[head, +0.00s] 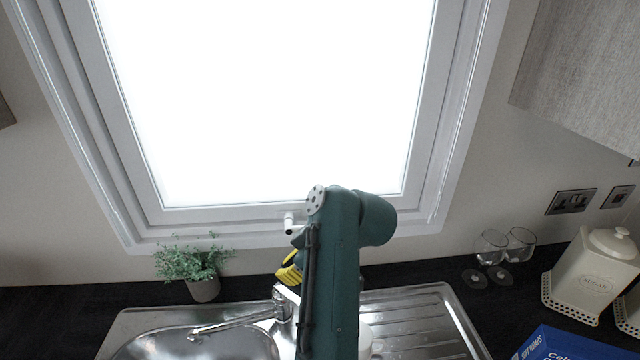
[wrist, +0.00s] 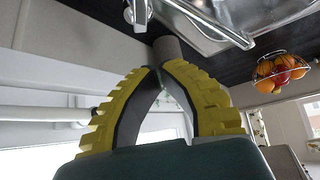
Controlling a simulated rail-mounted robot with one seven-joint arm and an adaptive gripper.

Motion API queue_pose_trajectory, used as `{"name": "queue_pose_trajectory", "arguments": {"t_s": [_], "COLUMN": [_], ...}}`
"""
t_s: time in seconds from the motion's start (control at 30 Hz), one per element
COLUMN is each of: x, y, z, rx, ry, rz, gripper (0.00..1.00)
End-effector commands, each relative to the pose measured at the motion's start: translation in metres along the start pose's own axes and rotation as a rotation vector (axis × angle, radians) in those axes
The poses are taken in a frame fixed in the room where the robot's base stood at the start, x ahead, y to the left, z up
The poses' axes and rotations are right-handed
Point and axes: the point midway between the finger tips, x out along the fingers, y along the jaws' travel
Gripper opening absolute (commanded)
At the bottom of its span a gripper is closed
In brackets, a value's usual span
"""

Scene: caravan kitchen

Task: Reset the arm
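My arm (head: 335,270) rises in front of the window in the head view, with its elbow near the window's lower frame. My gripper shows in the head view only as a bit of yellow (head: 288,273) beside the arm, near the tap. In the wrist view, my gripper (wrist: 158,68) has two ridged yellow fingers that lean together in an arch. Their tips come together at the top, and I see nothing held between them. A dark grey cylinder (wrist: 167,48) shows just beyond the tips; I cannot tell its distance.
The sink (head: 200,345) and tap (head: 238,321) lie beside the arm. A potted plant (head: 203,288) stands at left. Upturned glasses (head: 490,248), a sugar jar (head: 590,275) and a blue box (head: 565,345) are at right. A fruit basket (wrist: 280,75) shows in the wrist view.

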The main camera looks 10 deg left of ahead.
Motion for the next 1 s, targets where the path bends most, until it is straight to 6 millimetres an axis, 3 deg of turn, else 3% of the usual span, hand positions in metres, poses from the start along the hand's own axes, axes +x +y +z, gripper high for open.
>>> {"name": "queue_pose_trajectory", "arguments": {"t_s": [0.07,0.2,0.3,0.47,0.57,0.67,0.77,0.87,1.0], "x": [0.0,0.029,0.031,0.02,-0.001,-0.038,-0.088,-0.151,-0.253], "y": [-0.002,-0.015,-0.014,-0.005,0.001,0.005,0.0,-0.017,-0.065], "z": [0.003,0.038,0.052,0.066,0.068,0.064,0.056,0.041,0.015], "rx": [0.011,0.058,0.045,0.047,0.074,0.117,0.167,0.217,0.272], "ry": [-0.004,-0.024,-0.036,-0.043,-0.029,0.017,0.099,0.227,0.499], "rz": [-0.009,-0.052,0.002,0.159,0.313,0.509,0.716,0.928,1.207], "gripper": [0.0,0.0,0.0,0.0,0.0,0.0,0.0,0.0,0.0]}}
